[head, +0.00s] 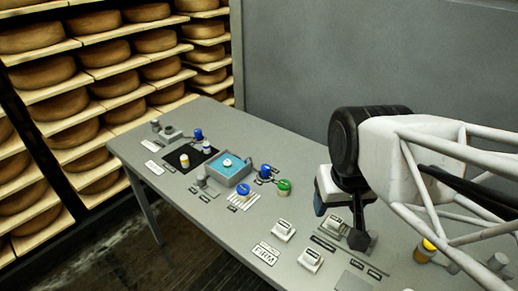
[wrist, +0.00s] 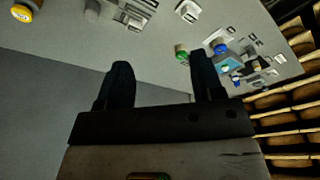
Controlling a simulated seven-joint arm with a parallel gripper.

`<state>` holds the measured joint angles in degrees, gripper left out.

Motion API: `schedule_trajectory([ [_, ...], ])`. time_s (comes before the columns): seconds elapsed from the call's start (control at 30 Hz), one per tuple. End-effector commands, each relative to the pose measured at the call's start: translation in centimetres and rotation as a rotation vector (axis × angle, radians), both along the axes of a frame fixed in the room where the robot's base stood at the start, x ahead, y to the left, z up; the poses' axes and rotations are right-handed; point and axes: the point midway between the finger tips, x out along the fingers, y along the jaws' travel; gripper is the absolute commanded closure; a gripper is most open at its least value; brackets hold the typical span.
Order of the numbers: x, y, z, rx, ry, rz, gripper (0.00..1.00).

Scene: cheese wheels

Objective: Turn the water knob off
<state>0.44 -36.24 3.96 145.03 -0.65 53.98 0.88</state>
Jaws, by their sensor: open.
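Several knobs stand on the grey table (head: 215,115); I cannot read which one is labelled water. A blue-topped knob (head: 243,189) stands by a blue water basin (head: 229,164). A green-topped knob (head: 284,186) and another blue knob (head: 265,172) are just right of the basin.
White switch boxes (head: 284,230) and a "FIRM" label plate (head: 265,253) lie at the table's front. A yellow knob (head: 427,249) stands at the right, partly behind my arm. A grey wall (head: 370,60) rises behind the table. Cheese shelves (head: 110,85) stand at left.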

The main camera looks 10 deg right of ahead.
Motion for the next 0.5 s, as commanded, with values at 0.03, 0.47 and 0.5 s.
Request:
schedule_trajectory([
  [0.03, 0.1, 0.0, 0.0, -0.002, 0.001, 0.005, 0.39],
  [0.47, 5.7, 0.3, -0.1, -0.101, 0.056, 0.23, 0.39],
  [0.5, 6.5, 0.4, -0.2, -0.117, 0.065, 0.268, 0.39],
])
